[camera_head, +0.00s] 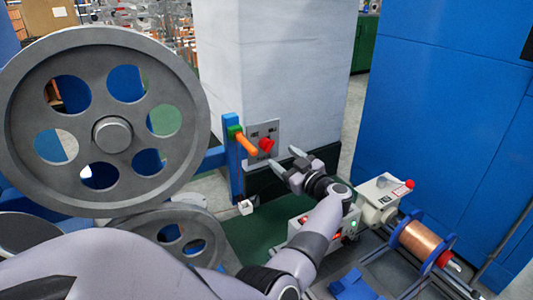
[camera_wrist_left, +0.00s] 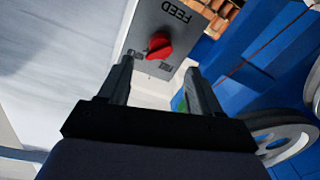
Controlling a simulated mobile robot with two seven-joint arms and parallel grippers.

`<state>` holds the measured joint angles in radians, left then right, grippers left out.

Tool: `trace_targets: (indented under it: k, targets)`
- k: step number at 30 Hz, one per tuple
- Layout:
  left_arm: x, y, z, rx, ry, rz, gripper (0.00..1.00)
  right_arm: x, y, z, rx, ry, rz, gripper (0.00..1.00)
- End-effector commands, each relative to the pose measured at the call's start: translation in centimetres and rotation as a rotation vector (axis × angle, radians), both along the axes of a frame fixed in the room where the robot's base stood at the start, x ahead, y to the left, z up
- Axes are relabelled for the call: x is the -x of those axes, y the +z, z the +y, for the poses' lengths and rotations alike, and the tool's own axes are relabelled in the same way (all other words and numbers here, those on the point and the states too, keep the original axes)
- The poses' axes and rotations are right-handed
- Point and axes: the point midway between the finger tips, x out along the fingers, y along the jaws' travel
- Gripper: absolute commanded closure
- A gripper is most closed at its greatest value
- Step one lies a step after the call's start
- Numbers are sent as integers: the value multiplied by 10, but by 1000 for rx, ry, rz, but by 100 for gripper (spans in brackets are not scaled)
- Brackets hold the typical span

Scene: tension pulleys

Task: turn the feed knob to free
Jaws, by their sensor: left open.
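The red feed knob (camera_head: 266,145) sits on a grey panel (camera_head: 255,132) on the side of the white column. In the left wrist view the red knob (camera_wrist_left: 159,45) is on the panel (camera_wrist_left: 178,22), whose word FEED appears upside down. Its narrow end slants toward the lower left there, near one of two small labels too small to read surely. My left gripper (camera_head: 286,161) is open and empty, just right of and below the knob. In the wrist view its fingertips (camera_wrist_left: 158,66) are spread, with the knob just beyond the gap, apparently untouched. My right gripper is not visible.
An orange handle (camera_head: 246,144) on a blue post (camera_head: 232,165) stands close left of the panel. A large grey wheel (camera_head: 60,120) fills the left. A white unit (camera_head: 383,198) and a copper spool (camera_head: 422,243) stand right. A blue cabinet (camera_head: 445,100) rises behind.

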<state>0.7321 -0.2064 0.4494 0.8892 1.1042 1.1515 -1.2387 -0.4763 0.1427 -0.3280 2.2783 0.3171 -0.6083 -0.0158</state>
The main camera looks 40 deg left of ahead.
Motion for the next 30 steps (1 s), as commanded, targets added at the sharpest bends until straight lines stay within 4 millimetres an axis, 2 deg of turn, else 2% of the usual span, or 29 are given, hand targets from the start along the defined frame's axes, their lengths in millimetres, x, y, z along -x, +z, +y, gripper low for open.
trace_targets:
  k: [6, 15, 26, 30]
  targets:
    - [-5, -2, 25, 4, 9, 2, 36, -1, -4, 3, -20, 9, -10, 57]
    - [-13, -2, 63, 4, 6, 2, 36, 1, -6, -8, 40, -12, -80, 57]
    - [-15, 0, 69, 5, 5, 2, 36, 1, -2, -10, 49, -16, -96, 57]
    - [-15, -1, 69, 5, 5, 2, 82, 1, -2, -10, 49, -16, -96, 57]
